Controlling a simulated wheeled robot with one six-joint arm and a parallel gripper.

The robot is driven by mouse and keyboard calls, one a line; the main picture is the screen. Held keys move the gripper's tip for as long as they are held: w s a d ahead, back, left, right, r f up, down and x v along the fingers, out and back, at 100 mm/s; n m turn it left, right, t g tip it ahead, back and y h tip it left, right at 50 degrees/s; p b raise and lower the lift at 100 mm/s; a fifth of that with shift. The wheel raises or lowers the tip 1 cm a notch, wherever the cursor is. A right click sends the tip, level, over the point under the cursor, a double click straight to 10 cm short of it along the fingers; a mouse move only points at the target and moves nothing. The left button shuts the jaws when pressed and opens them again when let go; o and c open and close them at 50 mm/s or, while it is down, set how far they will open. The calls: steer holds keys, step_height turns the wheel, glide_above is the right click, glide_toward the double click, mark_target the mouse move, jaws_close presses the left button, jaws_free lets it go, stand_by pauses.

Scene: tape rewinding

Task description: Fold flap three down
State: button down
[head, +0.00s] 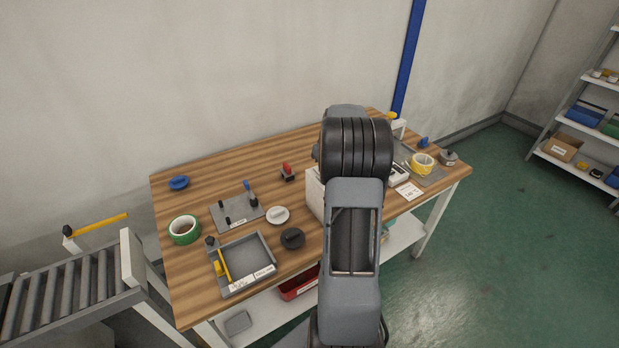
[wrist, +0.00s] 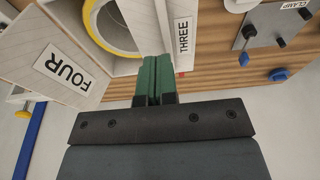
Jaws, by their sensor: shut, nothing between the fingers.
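Flap three (wrist: 184,62), a pale panel labelled THREE, stands out at the top middle of the wrist view. Flap four (wrist: 45,88), labelled FOUR, spreads at the left of that view. Between them a yellow-rimmed ring (wrist: 94,36) shows in part, seemingly inside the box. My gripper (wrist: 153,62) has green fingers pressed together with nothing between them. The fingertips are right beside flap three, on its left; I cannot tell whether they touch. In the head view the white box (head: 314,196) is mostly hidden behind my arm, and the gripper is hidden too.
A grey tray (head: 269,241), green tape roll (head: 184,230), clamp plate (head: 237,215) and dark round knob (head: 292,238) lie left of the box. A yellow tape roll (head: 423,163) is at the right. The back left of the wooden table (head: 225,165) is mostly clear.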

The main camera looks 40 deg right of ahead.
steer(key=shift+r, duration=0.15)
step_height(320, 180, up, 7)
steer(key=p, duration=0.4)
steer(key=shift+p, duration=0.35)
stand_by(0.5)
